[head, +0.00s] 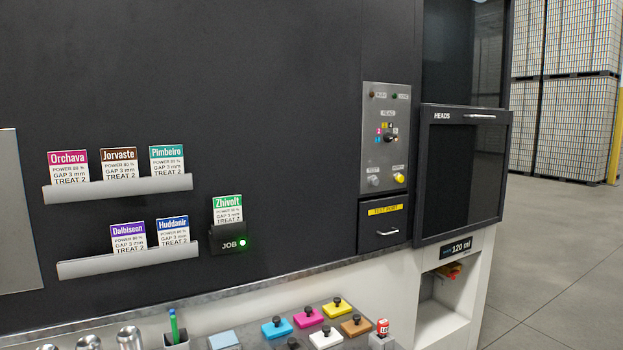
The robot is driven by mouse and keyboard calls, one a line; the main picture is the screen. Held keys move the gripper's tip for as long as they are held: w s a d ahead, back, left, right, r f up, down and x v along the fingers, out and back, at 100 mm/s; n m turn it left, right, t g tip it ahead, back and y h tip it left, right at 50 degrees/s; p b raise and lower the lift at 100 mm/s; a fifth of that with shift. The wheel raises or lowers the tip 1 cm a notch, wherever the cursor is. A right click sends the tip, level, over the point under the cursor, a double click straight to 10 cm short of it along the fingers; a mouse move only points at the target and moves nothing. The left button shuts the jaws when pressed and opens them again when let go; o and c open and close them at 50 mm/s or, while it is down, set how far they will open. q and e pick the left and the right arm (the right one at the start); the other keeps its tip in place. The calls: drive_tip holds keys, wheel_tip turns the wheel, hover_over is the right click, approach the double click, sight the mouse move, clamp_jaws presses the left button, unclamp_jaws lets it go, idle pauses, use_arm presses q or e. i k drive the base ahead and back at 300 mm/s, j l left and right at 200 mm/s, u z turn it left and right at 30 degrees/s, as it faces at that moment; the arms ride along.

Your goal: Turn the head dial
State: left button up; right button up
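The head dial (389,137) is a small dark knob on a grey metal control panel (372,156) right of the picture's middle. Small coloured number marks, including cyan, magenta and yellow ones, ring the dial. Which mark it points at is too small to tell. Two indicator lamps sit at the panel's top, both looking unlit. A grey button (373,181) and a yellow button (398,177) sit below the dial. Neither of my grippers shows in the head view.
A drawer (383,224) with a yellow label hangs below the panel. A dark HEADS cabinet (462,170) juts out to its right. Job cards stand in racks (118,188) at left. Coloured pads, cans and a pen cup (176,339) stand along the front.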

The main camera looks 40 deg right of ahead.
sight(388, 138)
drive_tip(key=l+u, duration=0.25)
drive_tip(key=l, duration=1)
drive_tip(key=k+l+u, duration=0.1)
drive_tip(key=l+u, duration=0.15)
drive_tip(key=l, duration=1.05)
